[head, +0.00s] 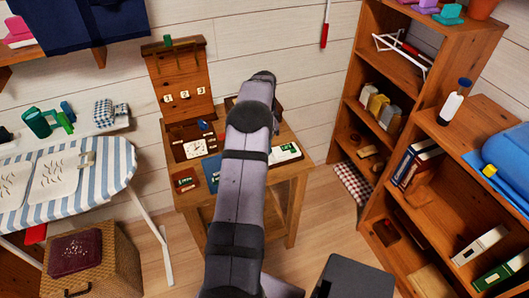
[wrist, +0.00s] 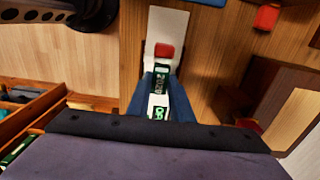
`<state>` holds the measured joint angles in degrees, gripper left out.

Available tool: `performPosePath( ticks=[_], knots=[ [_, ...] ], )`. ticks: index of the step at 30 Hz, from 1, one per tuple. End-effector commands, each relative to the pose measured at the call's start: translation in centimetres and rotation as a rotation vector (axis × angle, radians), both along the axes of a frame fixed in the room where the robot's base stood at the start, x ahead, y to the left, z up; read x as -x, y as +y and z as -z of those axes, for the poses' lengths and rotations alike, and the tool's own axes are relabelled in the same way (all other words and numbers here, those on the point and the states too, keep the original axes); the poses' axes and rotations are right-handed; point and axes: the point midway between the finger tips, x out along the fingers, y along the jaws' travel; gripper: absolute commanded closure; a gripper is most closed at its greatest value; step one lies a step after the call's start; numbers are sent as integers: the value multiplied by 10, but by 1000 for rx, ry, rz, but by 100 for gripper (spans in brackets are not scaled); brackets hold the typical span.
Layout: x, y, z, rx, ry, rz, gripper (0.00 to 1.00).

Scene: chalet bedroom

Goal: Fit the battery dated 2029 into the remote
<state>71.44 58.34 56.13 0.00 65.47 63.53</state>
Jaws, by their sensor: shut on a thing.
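In the wrist view, my gripper (wrist: 161,76) is shut, its blue fingers on either side of a dark battery (wrist: 160,86) with pale-green marking that seems to read 2029. A white remote (wrist: 167,22) with a red part (wrist: 164,50) lies just beyond the fingertips, in line with the battery. I cannot tell whether the battery touches the remote or sits in its slot. A bright green mark on white shows between the fingers, nearer the wrist. In the head view, a white thing with green, likely the remote (head: 285,154), lies right of my arm; my arm hides the gripper and battery.
The wooden table (head: 290,170) also bears a wooden box with a white dial (head: 195,148) and a small red thing (head: 185,180). In the wrist view, a red block (wrist: 267,16) lies at upper right. A bookcase (head: 352,100) stands right, an ironing board (head: 110,170) left.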

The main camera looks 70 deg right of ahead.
Motion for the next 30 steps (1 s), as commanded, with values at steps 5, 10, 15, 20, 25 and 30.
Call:
performPosePath(
  ticks=[5,10,15,20,25,30],
  knots=[
    [0,1,11,-3,1,0,100],
    [0,1,31,-4,1,0,100],
    [0,0,38,0,0,0,100],
    [0,0,38,0,0,0,100],
    [0,0,42,-1,1,0,100],
    [0,0,41,-1,1,0,73]
  ],
)
